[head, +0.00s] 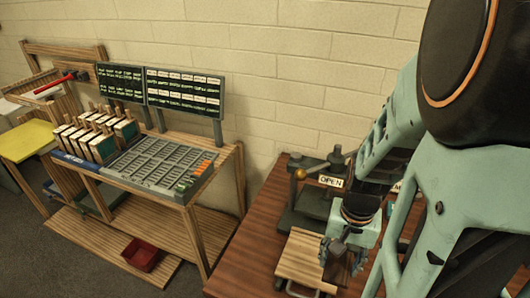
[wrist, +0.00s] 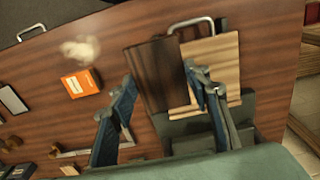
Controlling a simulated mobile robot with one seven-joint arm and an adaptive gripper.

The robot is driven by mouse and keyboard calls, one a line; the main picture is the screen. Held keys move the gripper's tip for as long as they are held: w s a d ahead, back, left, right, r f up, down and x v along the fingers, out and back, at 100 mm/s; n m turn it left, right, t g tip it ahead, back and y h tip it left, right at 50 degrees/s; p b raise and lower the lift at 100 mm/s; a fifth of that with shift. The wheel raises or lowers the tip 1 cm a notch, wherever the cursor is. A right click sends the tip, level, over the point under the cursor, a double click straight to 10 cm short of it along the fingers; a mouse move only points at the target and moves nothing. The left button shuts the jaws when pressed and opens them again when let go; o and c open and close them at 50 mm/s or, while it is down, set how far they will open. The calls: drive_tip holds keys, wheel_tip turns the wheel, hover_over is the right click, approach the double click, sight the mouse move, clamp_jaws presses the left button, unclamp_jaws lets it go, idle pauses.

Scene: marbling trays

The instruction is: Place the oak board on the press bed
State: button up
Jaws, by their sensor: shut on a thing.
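My gripper (wrist: 160,74) is shut on a dark brown wooden board (wrist: 152,75), which spans the gap between its fingertips in the wrist view. A pale, striped wooden board (wrist: 218,62) lies beside it, partly behind the right finger. In the head view my gripper (head: 342,262) is just right of this pale board (head: 302,256). The pale one looks more like oak, but no label shows. The green-grey press (head: 312,205) stands behind, with an OPEN sign. Its base shows in the wrist view (wrist: 200,138); my arm hides part of the press in the head view.
A metal handle (wrist: 192,22) rises by the boards' end. An orange box (wrist: 82,82) lies on the brown table (wrist: 50,60). A wooden rack (head: 185,200) with a type tray, upright blocks and dark panels stands at left.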

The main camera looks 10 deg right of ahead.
drive_tip(key=w+f, duration=0.2)
drive_tip(key=w, duration=0.3)
drive_tip(key=b, duration=0.3)
hover_over(312, 259)
drive_tip(key=s, duration=0.2)
wheel_tip(312, 259, down, 5)
drive_tip(key=shift+w+r, duration=0.1)
drive_tip(key=shift+w, duration=0.05)
drive_tip(key=shift+w+f+b, duration=0.3)
drive_tip(key=shift+w+f, duration=0.05)
drive_tip(key=shift+w, duration=0.05)
drive_tip(key=f+b, duration=0.1)
drive_tip(key=w+f+b, duration=0.1)
drive_tip(key=f, duration=0.1)
drive_tip(key=shift+f+b, duration=0.25)
drive_tip(key=shift+b, duration=0.05)
drive_tip(key=shift+s+f, duration=0.1)
drive_tip(key=shift+f, duration=0.05)
drive_tip(key=shift+f, duration=0.1)
drive_tip(key=shift+f+b, duration=0.2)
drive_tip(key=shift+b, duration=0.1)
drive_tip(key=o, duration=1.2)
drive_tip(key=shift+r, duration=0.1)
drive_tip(key=shift+c, duration=0.2)
